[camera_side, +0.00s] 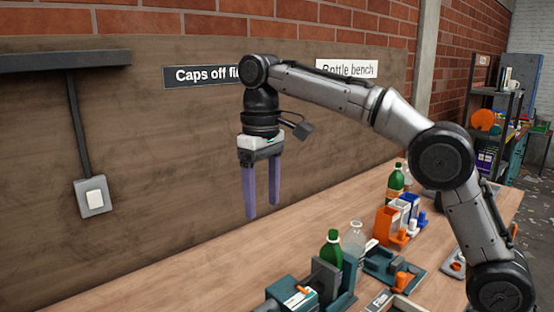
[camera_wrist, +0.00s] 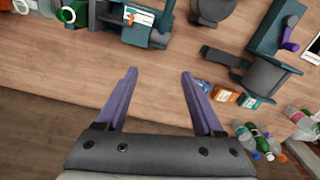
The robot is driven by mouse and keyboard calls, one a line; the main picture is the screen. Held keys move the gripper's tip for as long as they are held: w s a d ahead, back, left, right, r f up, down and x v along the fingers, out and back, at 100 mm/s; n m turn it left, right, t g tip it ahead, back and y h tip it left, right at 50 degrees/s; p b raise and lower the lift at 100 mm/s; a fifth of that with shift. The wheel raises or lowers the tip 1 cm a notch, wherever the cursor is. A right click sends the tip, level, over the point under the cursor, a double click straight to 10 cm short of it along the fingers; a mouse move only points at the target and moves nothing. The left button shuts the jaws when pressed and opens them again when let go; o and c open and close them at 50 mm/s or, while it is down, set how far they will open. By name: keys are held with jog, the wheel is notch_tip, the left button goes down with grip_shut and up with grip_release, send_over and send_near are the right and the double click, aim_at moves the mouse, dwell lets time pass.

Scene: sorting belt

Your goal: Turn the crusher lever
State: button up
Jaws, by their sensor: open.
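My gripper (camera_side: 262,208) hangs above the wooden bench in the side view, with its two purple fingers pointing down. It is open and empty; the wrist view shows the fingers (camera_wrist: 158,73) apart over bare wood. In the wrist view, a dark teal device (camera_wrist: 268,76) with a dark arm sticking out to the left stands right of the fingers. Above it is another teal device with a purple handle (camera_wrist: 290,38). No readable label marks the crusher, so I cannot tell which part is its lever. The gripper touches none of them.
A teal fixture with an orange part (camera_wrist: 138,30) stands at the wrist view's top. Small orange and blue boxes (camera_wrist: 222,94) and several bottles (camera_wrist: 250,140) lie at the right. In the side view, a green bottle (camera_side: 332,248) stands front right. The bench under the gripper is clear.

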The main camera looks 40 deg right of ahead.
notch_tip(320, 180, up, 7)
jog(key=s+d, duration=0.1)
jog(key=d, duration=0.1)
jog(key=shift+s+t, duration=0.4)
